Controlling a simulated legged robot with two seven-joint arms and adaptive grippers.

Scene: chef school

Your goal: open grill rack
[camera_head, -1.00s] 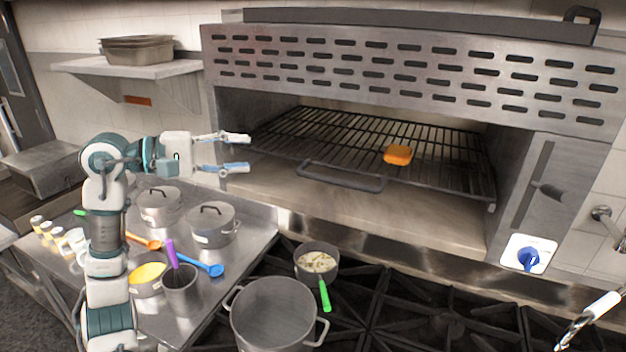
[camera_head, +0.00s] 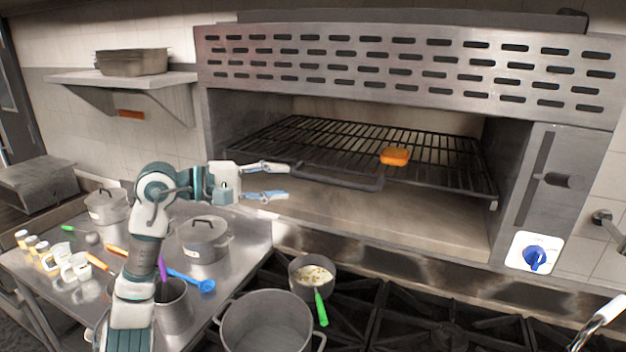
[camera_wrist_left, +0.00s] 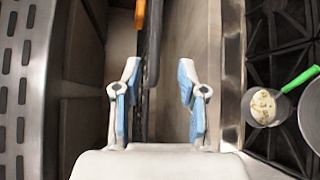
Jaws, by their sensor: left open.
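The grill rack (camera_head: 330,142) is a black wire grid inside the steel grill. Its dark front handle (camera_head: 338,179) juts out towards me. An orange piece of food (camera_head: 395,156) lies on the rack, right of the middle. My left gripper (camera_head: 276,181) is open, its fingers pointing right at the left end of the handle. In the left wrist view the open fingers (camera_wrist_left: 157,90) show with the dark handle (camera_wrist_left: 153,45) ahead, nearer the left finger. I cannot tell whether a finger touches it. My right gripper is not clearly shown; a metallic tip (camera_head: 600,322) shows at the lower right.
Below the grill are black burners (camera_head: 420,325) with a large pot (camera_head: 268,325) and a small pan (camera_head: 312,275) with a green handle. A steel counter at left holds lidded pots (camera_head: 204,238) and utensils. A blue knob (camera_head: 535,258) is at right.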

